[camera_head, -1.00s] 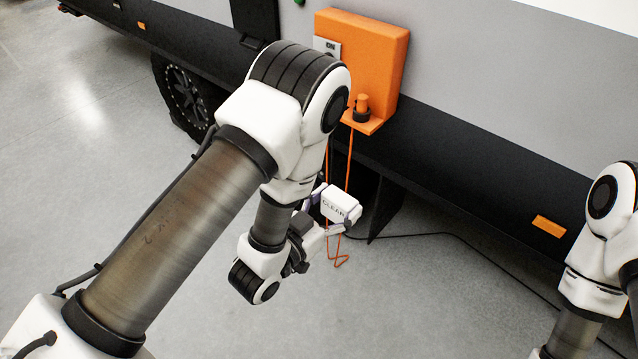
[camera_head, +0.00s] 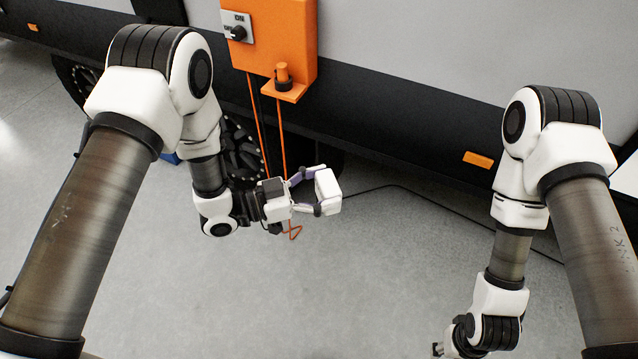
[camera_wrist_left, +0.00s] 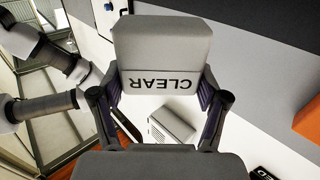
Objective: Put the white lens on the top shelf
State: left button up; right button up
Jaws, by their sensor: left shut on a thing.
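The white lens (camera_head: 328,191) is a small white block held in the air over the grey floor, in front of the caravan's dark lower side. My left gripper (camera_head: 311,192) is shut on it, with a finger on either side. In the left wrist view the lens (camera_wrist_left: 162,45) fills the upper middle and bears the word CLEAR, upside down. My right gripper (camera_head: 440,349) is at the bottom edge, low and apart from the lens; its fingers are too small and cut off to judge. No top shelf can be made out in these views.
An orange box (camera_head: 283,40) with a grey switch (camera_head: 236,28) is on the caravan side. A small orange ledge (camera_head: 284,92) juts below it, with orange cords hanging down. An orange marker (camera_head: 478,160) is farther right. The grey floor (camera_head: 330,290) between my arms is clear.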

aim_at(320, 190)
pick_arm(q)
jog(key=a+m+g, duration=0.1)
jog(key=a+m+g+h, duration=0.1)
jog(key=g, duration=0.1)
jog(key=a+m+g, duration=0.1)
jog(key=g, duration=0.1)
jog(key=shift+s, duration=0.3)
jog(key=shift+s+m+g, duration=0.15)
jog(key=shift+m+g, duration=0.25)
